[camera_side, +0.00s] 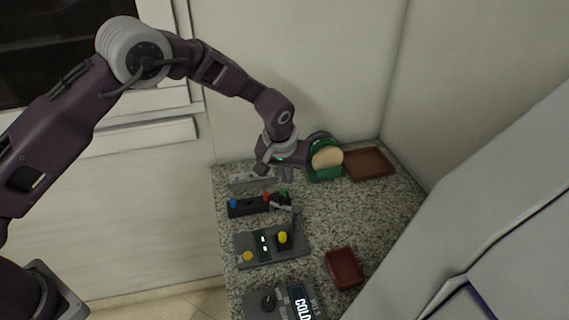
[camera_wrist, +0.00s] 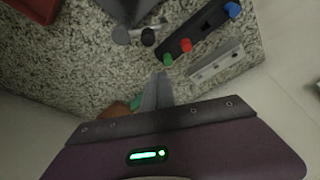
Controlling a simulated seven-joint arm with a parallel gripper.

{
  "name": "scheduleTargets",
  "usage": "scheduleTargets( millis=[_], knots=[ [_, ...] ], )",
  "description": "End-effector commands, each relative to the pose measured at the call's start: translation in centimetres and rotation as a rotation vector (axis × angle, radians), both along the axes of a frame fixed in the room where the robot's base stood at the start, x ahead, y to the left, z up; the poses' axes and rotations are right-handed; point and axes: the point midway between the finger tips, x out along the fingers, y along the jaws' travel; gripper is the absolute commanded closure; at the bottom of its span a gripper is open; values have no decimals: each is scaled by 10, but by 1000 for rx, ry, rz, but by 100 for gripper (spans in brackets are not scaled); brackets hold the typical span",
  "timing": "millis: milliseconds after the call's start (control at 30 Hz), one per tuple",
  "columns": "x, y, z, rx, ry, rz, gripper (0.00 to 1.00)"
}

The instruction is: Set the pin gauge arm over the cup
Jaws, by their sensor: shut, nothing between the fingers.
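A small grey fixture (camera_side: 294,212) with a light arm-like part stands beside the knob bar in the side view. I cannot make out the cup for certain. My gripper (camera_side: 287,179) is shut and empty, above the counter near the bar's green knob. Its fingertips (camera_wrist: 161,74) also show in the wrist view, apart from the fixture.
A black bar (camera_side: 248,206) carries blue, red and green knobs. A pale metal bar (camera_wrist: 216,65) lies beside it. A green holder (camera_side: 325,175) with a beige disc and a brown tray (camera_side: 370,163) stand behind. A grey panel (camera_side: 250,244) and red tray (camera_side: 343,268) sit in front.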

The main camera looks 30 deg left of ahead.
Motion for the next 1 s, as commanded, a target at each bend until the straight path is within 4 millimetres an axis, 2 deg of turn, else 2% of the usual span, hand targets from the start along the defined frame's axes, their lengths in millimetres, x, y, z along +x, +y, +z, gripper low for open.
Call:
scheduleTargets(
  millis=[33, 100, 300, 1000],
  knots=[
    [-1, 0, -7, 1, 2, -1, 100],
    [-15, -5, -4, 1, 1, -3, 100],
    [-35, -9, -5, 1, 0, -1, 100],
    [-40, -10, -5, 0, -1, 56, 100]
  ],
)
